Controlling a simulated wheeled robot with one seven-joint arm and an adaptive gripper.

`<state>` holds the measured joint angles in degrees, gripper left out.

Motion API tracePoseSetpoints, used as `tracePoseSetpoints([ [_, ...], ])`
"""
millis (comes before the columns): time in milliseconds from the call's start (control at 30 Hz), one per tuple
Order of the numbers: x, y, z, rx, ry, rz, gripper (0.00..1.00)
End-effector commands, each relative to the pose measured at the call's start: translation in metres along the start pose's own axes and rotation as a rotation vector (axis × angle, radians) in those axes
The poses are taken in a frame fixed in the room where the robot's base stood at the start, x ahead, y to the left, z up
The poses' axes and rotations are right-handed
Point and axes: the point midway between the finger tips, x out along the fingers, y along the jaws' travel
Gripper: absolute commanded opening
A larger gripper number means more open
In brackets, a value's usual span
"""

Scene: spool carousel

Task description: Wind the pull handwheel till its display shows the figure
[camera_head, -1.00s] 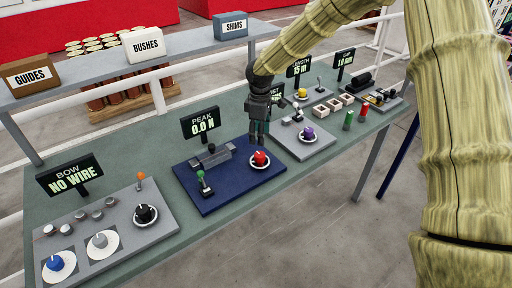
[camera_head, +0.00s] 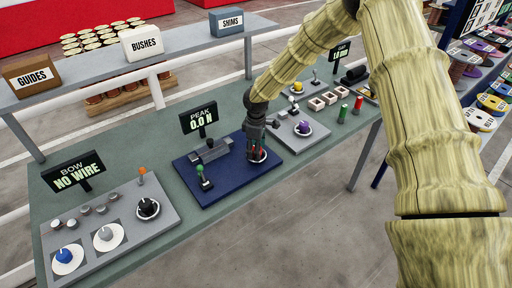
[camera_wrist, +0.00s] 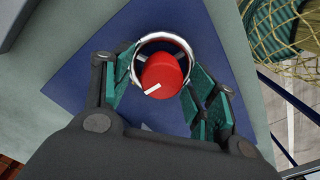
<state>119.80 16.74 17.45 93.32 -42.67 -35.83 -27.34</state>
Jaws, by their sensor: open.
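The pull panel is a blue plate (camera_head: 208,188) on the bench, with a black display (camera_head: 198,117) reading "PEAK 0.0 N". In the head view the knob (camera_head: 259,154) is mostly hidden behind my gripper (camera_head: 256,150). In the wrist view my gripper (camera_wrist: 165,92) is open, with teal finger pads on either side of the knob. I cannot tell whether the pads touch it. A green-topped lever (camera_head: 203,176) stands on the same plate.
Left is a grey panel (camera_head: 85,257) with several knobs and a "NO WIRE" display (camera_head: 74,172). Right is a panel with a purple knob (camera_head: 303,128), then green (camera_head: 343,113) and red (camera_head: 358,104) cylinders. A shelf (camera_head: 120,73) with labelled boxes runs behind.

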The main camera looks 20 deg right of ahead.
Motion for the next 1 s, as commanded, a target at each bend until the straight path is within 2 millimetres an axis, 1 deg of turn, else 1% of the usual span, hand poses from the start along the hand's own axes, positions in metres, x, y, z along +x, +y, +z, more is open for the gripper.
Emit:
tracePoseSetpoints([
  [367,0.0033,0.0002,-0.0002,0.000,0.001,0.001,0.58],
  [467,0.0033,0.0002,-0.0002,0.000,0.001,0.001,0.42],
  [600,0.0032,0.0003,-0.0001,0.000,0.001,0.001,0.16],
  [633,0.0032,0.0003,-0.0001,0.000,0.001,0.001,0.12],
  [867,0.0034,0.0005,0.0000,0.012,0.000,0.001,0.12],
  [1000,0.0042,0.0010,0.0002,0.050,-0.001,0.002,0.12],
])
